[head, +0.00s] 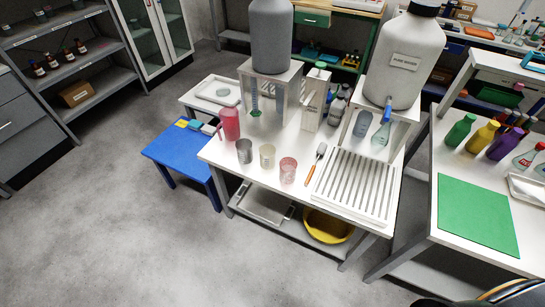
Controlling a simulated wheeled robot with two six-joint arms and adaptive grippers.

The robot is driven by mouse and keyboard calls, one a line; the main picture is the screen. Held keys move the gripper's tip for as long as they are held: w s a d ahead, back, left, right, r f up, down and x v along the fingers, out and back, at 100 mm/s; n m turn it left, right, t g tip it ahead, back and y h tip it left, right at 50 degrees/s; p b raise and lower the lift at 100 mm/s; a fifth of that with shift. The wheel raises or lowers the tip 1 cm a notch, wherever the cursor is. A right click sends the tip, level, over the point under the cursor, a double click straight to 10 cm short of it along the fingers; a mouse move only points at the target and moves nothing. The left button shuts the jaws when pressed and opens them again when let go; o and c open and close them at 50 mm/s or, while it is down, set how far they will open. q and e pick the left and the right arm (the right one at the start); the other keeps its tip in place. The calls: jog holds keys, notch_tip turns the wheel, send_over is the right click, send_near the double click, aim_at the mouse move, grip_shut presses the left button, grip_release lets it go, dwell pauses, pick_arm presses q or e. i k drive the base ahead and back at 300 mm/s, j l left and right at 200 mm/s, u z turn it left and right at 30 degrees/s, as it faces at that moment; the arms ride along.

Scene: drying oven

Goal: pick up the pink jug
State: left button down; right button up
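The pink jug (229,124) stands upright at the left corner of the white table (330,219), with its handle toward the left. A grey metal cup (244,151), a cream cup (267,156) and a smaller pink cup (288,171) stand in a row to its right and nearer the front. Nothing covers the jug. Neither of my grippers shows in the head view.
A white slatted rack (350,187) and a brush (316,164) lie on the table's right part. Large containers (272,38) (404,60) stand on raised stands behind. A low blue table (178,151) is at the left. The foreground floor is clear.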

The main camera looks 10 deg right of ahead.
aim_at(229, 116)
jog(key=u, duration=1.7)
jog(key=i, duration=4.3)
jog(key=j+z, duration=0.1)
jog(key=z, duration=5.05)
